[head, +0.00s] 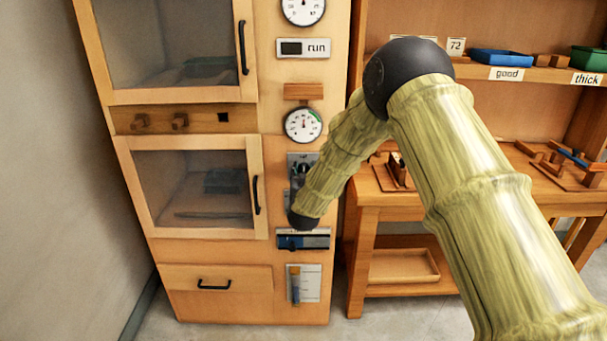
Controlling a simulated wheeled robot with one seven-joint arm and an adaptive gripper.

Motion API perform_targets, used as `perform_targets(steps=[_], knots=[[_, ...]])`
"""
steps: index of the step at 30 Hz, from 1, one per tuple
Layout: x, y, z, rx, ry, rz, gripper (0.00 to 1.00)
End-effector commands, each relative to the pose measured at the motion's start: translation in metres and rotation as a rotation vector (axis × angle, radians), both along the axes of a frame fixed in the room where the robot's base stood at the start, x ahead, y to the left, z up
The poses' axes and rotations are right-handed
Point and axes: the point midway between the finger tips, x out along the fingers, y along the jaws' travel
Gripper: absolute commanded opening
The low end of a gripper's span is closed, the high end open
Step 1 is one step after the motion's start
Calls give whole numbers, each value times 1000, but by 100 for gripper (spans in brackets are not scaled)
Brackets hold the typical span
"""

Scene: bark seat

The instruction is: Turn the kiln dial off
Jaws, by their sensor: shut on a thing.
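The kiln dial (303,165) is a dark knob on a grey plate with small lettering at its top, on the kiln's front right of the lower glass door. My arm reaches in from the lower right, bends at a black elbow and slopes down to a dark wrist just below the plate. My gripper (301,175) is at the plate, small and dark against the dial, and appears shut on it. My forearm hides the plate's right side and much of the gripper. Which mark the dial points to is too small to read.
A round gauge (303,125) and a "run" display (303,48) are above the dial. Below are a blue-and-black slider strip (303,239) and a switch card (303,283). A wooden shelf unit (365,215) with trays and blocks stands close on the right.

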Motion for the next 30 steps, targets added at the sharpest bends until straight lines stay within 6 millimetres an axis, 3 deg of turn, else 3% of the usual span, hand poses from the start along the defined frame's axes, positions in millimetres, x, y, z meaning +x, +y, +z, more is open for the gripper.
perform_targets(steps=[9,24,25,28,30], knots=[[-1,1,-4,-105,6,1,13],[-1,0,-4,-120,7,1,13],[-1,0,-4,-120,7,1,41],[-1,0,-3,-120,6,0,59],[-1,0,-3,-120,5,0,60]])
